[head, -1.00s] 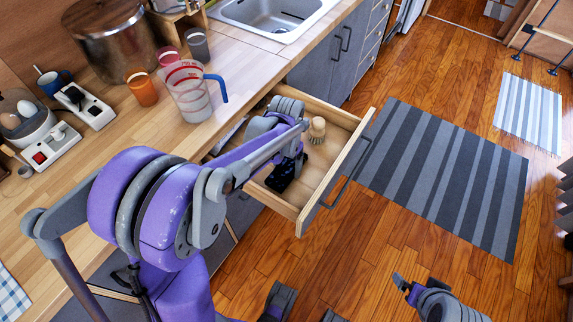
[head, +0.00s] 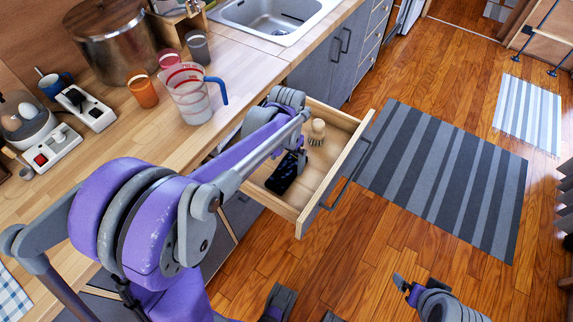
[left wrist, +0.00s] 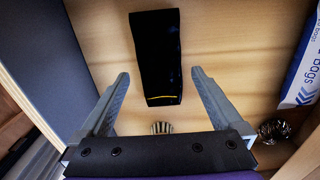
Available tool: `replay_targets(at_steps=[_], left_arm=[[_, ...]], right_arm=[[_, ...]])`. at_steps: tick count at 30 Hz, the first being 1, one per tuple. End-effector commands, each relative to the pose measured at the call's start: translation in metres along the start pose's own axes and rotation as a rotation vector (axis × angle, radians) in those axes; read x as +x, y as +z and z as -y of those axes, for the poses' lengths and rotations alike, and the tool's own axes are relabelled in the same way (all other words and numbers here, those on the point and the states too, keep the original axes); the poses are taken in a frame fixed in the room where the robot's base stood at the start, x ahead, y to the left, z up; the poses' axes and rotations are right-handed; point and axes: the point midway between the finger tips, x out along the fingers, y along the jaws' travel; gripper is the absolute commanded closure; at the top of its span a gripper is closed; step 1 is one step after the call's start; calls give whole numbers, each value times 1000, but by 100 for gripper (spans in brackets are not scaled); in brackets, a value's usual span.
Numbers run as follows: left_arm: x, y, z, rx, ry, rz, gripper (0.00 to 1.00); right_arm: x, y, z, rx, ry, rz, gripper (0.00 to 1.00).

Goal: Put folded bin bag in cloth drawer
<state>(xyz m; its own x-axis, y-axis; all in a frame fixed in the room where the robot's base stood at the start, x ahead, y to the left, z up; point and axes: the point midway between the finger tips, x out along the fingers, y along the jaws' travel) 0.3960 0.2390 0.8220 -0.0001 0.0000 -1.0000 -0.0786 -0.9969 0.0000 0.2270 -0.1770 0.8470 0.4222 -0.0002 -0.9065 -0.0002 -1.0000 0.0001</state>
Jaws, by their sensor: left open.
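The black folded bin bag (head: 284,173) lies on the wooden floor of the open drawer (head: 328,196). In the left wrist view the bag (left wrist: 158,60) is a dark strip with a thin yellow line at its near end. My left gripper (head: 299,158) is over the drawer, beside the bag. In the left wrist view its fingers (left wrist: 160,80) are spread wide, with the bag's near end between them in the picture and a gap on each side. My right gripper (head: 404,286) is low at the bottom right, over the floor; its jaws are unclear.
A wooden brush (head: 317,130) stands in the drawer. A blue and white box marked "Bags" (left wrist: 306,65) and a metal item (left wrist: 273,131) show in the left wrist view. A measuring jug (head: 190,95) and cups stand on the counter (head: 240,60) close to my left arm.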

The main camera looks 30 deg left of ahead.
Motion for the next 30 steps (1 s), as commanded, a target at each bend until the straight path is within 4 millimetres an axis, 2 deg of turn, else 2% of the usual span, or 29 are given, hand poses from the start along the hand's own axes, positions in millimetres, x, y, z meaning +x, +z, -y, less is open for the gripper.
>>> replay_targets(at_steps=[1,6,12,17,30], left_arm=[[-14,0,0,0,0,0,0],[-50,0,0,0,0,0,0],[-77,0,0,0,0,0,0],[-84,0,0,0,0,0,0],[-84,0,0,0,0,0,0]], right_arm=[[-2,-2,0,0,0,-1,0],[-6,-4,0,0,0,-2,0],[-9,-6,0,0,0,-3,0],[-9,-6,0,0,0,-3,0],[-9,-6,0,0,0,-3,0]])
